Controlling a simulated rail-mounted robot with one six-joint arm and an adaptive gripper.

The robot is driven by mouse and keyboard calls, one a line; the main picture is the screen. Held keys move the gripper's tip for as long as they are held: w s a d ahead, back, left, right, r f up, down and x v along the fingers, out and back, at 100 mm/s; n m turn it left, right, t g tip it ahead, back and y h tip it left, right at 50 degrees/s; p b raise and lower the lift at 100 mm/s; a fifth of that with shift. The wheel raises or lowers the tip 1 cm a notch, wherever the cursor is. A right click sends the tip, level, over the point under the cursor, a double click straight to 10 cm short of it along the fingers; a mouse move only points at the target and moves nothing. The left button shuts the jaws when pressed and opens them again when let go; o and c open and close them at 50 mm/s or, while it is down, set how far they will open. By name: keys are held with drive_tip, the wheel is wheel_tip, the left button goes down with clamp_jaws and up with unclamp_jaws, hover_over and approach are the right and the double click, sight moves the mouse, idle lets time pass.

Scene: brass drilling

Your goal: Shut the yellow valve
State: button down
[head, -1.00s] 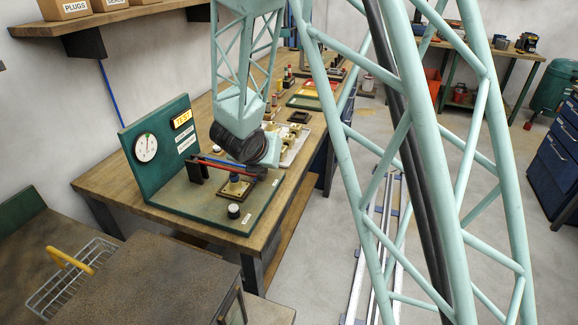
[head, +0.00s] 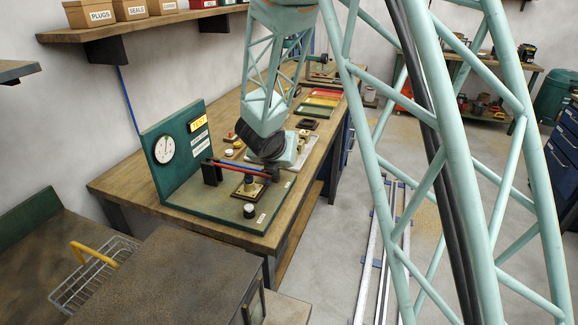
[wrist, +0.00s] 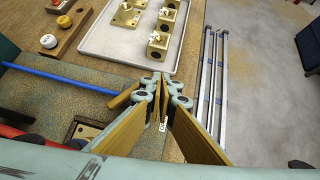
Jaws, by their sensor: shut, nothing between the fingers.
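The test board (head: 200,203) lies at the near end of the bench, with a green upright panel carrying a gauge (head: 164,149) and a TEST plate (head: 197,122). Red and blue pipes cross the board; the blue pipe (wrist: 60,80) also shows in the wrist view. A small tan piece (wrist: 122,97) sits by that pipe's right end, partly hidden; I cannot tell whether it is the yellow valve's handle. A brass fitting (head: 250,188) stands on the board below the pipes. My gripper (wrist: 158,84) is shut and empty, low over the board's right side, close to the tan piece.
A pale tray (wrist: 125,45) with several brass blocks lies just beyond the board. A black-and-white knob (head: 250,211) is near the board's front corner. A wire basket (head: 85,272) with a yellow handle is at lower left. Open floor lies right of the bench.

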idle(1.6)
drive_tip(key=shift+a, duration=0.55)
drive_tip(key=shift+s+a, duration=0.1)
drive_tip(key=shift+a, duration=0.1)
drive_tip(key=shift+r, duration=0.1)
idle(0.5)
drive_tip(key=s+d+r+p, duration=0.1)
drive_tip(key=s+d+r, duration=0.4)
drive_tip(key=r, duration=0.1)
drive_tip(key=shift+r, duration=0.4)
idle(0.6)
